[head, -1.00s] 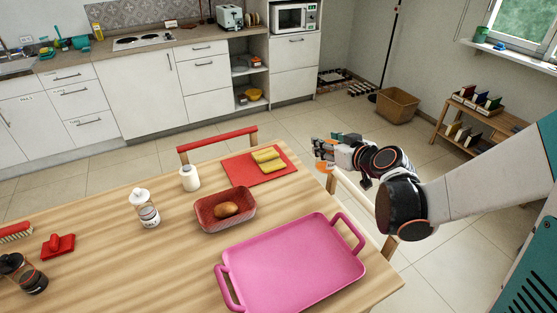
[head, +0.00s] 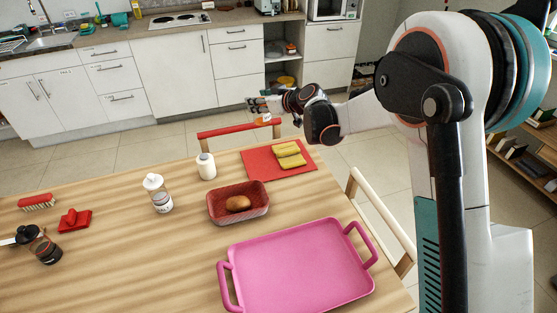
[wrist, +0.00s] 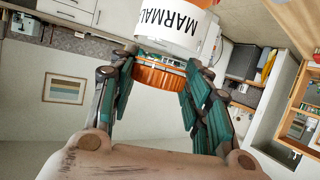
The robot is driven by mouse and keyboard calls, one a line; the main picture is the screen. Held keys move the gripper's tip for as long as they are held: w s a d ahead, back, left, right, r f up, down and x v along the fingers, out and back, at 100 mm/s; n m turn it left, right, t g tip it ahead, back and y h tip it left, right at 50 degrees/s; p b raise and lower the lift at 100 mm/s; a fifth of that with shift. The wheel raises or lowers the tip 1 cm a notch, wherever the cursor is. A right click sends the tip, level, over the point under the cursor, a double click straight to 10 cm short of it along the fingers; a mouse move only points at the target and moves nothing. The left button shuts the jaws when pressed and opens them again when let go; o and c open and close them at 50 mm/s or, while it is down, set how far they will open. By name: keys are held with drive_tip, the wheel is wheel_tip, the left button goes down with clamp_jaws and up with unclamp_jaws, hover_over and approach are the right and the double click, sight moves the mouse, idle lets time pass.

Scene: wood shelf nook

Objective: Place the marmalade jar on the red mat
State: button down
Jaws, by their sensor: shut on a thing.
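The marmalade jar (wrist: 182,22) shows in the wrist view with a white label and an orange end (wrist: 158,76). My gripper (wrist: 170,68) is shut around it, with teal-padded fingers on both sides. In the head view my gripper (head: 258,103) is in the air beyond the table's far edge, behind the red mat; the jar is small there and mostly hidden. The red mat (head: 262,169) lies flat at the table's far right. Two yellow pieces (head: 289,153) lie on its middle and right; its left and front parts are bare.
A red basket with a brown roll (head: 238,203) stands in front of the mat, a white bottle (head: 206,166) left of it. A pink tray (head: 300,268) fills the table's front right. A red-topped chair (head: 238,131) stands behind the table, another chair (head: 385,215) at right.

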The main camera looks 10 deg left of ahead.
drive_tip(key=shift+a, duration=0.85)
drive_tip(key=shift+w+a+f, duration=0.1)
drive_tip(key=shift+a+f, duration=0.15)
drive_tip(key=shift+a, duration=0.05)
wheel_tip(320, 180, down, 20)
drive_tip(key=b, duration=0.7)
drive_tip(key=shift+r, duration=0.2)
drive_tip(key=shift+f, duration=0.15)
drive_tip(key=c, duration=0.9)
unclamp_jaws()
drive_tip(key=shift+o, duration=0.2)
